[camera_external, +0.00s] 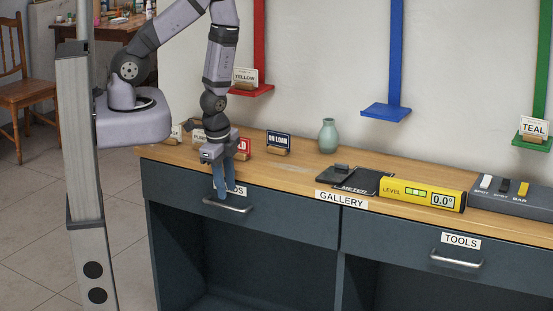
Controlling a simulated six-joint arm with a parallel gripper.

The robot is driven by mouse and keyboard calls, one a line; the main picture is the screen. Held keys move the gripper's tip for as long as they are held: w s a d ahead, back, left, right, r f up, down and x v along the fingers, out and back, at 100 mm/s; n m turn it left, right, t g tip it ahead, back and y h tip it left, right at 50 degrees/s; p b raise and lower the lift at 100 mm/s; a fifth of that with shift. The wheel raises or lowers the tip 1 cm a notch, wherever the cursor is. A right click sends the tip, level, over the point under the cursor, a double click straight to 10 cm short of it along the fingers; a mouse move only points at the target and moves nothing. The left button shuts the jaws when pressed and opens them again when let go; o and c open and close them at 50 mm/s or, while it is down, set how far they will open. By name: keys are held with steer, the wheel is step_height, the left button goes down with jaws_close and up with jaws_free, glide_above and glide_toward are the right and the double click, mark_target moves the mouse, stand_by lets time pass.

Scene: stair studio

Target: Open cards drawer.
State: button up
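The cards drawer (290,223) is the left drawer in the dark blue-grey bench and looks closed. Its label (240,190) is partly hidden by my gripper, with only the ending "DS" showing. Its metal bar handle (230,206) is below the label. My gripper (222,196) points down in front of the drawer, with its blue fingers at the left part of the handle. I cannot tell whether the fingers touch the handle, or whether they are open or shut.
A tools drawer (475,257) is at the right. On the benchtop are a green vase (328,136), a yellow level (422,194), a dark meter (357,181) and small card signs (278,142). Red (252,90) and blue (386,112) wall shelves are behind. Floor in front-left is free.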

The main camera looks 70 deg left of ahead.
steer(key=f+b, duration=0.2)
steer(key=f, duration=0.1)
steer(key=f+b, duration=0.1)
steer(key=shift+w+a+f, duration=0.3)
steer(key=shift+w, duration=0.05)
steer(key=shift+c, duration=0.7)
jaws_close()
